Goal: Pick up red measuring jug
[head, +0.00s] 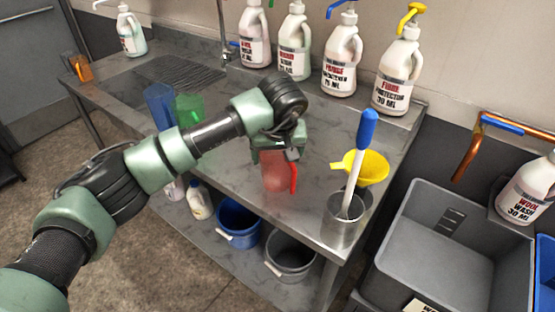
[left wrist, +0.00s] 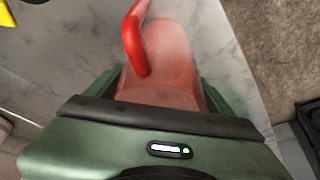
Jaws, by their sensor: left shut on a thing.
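The red measuring jug (head: 275,172) is a translucent red cup with a solid red handle, near the front edge of the metal counter in the head view. My left gripper (head: 278,150) comes down over it from above and is shut on it. In the left wrist view the jug (left wrist: 168,65) sits between the fingers of my left gripper (left wrist: 160,95), with its handle pointing up the picture. I cannot tell whether its base touches the counter. My right gripper is not in view.
Blue (head: 159,105) and green (head: 188,108) jugs stand to the left. A metal pot (head: 342,228) with a blue-handled tool and a yellow funnel (head: 367,168) stand to the right. Labelled bottles (head: 341,65) line the back. A grey basin (head: 440,250) is at the right.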

